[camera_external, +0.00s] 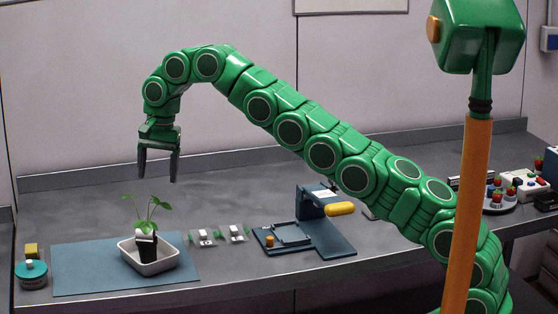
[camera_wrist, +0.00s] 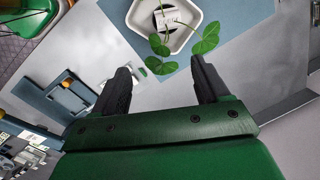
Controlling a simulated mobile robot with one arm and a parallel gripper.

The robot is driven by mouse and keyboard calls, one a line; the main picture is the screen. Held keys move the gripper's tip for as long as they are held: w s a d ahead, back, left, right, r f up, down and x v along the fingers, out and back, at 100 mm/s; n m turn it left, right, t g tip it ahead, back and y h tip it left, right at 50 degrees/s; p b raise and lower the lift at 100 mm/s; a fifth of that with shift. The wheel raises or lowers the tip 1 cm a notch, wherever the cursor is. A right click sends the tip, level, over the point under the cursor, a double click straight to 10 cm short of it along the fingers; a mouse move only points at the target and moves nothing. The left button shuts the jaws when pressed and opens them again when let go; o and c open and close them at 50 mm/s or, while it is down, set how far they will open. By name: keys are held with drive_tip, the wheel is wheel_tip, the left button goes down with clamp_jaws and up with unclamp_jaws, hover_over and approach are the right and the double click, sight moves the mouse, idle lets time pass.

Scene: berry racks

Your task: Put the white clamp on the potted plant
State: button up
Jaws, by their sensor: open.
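The potted plant (camera_external: 147,246) has a black pot and green leaves, and stands in a white tray (camera_external: 127,253). A white clamp-like piece (camera_external: 146,236) sits at the base of its stem; it also shows in the wrist view (camera_wrist: 171,19). Whether it grips the stem cannot be told. Two more small white pieces, likely clamps, lie right of the tray, one nearer (camera_external: 205,237) and one farther right (camera_external: 236,231). My gripper (camera_external: 159,178) is open and empty, pointing down above the plant, apart from it. In the wrist view, leaves (camera_wrist: 205,40) show just beyond the fingers.
The white tray rests on a blue mat (camera_external: 80,270). A teal jar (camera_external: 32,277) stands at the left. A dark blue stand (camera_external: 325,238) with a yellow handle (camera_external: 340,208) is right of the small pieces.

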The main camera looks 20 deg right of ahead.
drive_tip(key=w+d+r, duration=0.1)
drive_tip(key=d+r, duration=0.2)
drive_tip(key=d, duration=0.7)
drive_tip(key=w+d+r, duration=0.2)
drive_tip(key=d+r, duration=0.1)
drive_tip(key=d, duration=0.6)
drive_tip(key=s+d+r+n+h, duration=0.1)
drive_tip(key=s+d, duration=0.3)
drive_tip(key=d, duration=0.6)
drive_tip(key=s+d+r+n, duration=0.1)
drive_tip(key=s+d, duration=0.2)
drive_tip(key=d, duration=0.6)
drive_tip(key=s+d+f, duration=0.3)
drive_tip(key=s+d, duration=0.9)
drive_tip(key=d, duration=0.1)
drive_tip(key=s+d+f+n, duration=0.1)
drive_tip(key=s+d+f, duration=0.1)
drive_tip(key=s, duration=0.4)
drive_tip(key=s+d+f+g, duration=0.1)
drive_tip(key=s+d+f, duration=0.2)
drive_tip(key=s, duration=0.4)
drive_tip(key=s+d+f+n, duration=0.1)
drive_tip(key=s+d+f, duration=0.2)
drive_tip(key=s, duration=0.4)
drive_tip(key=shift+s+d+n+h, duration=0.2)
drive_tip(key=shift+d+n+h, duration=0.1)
drive_tip(key=shift+d, duration=0.4)
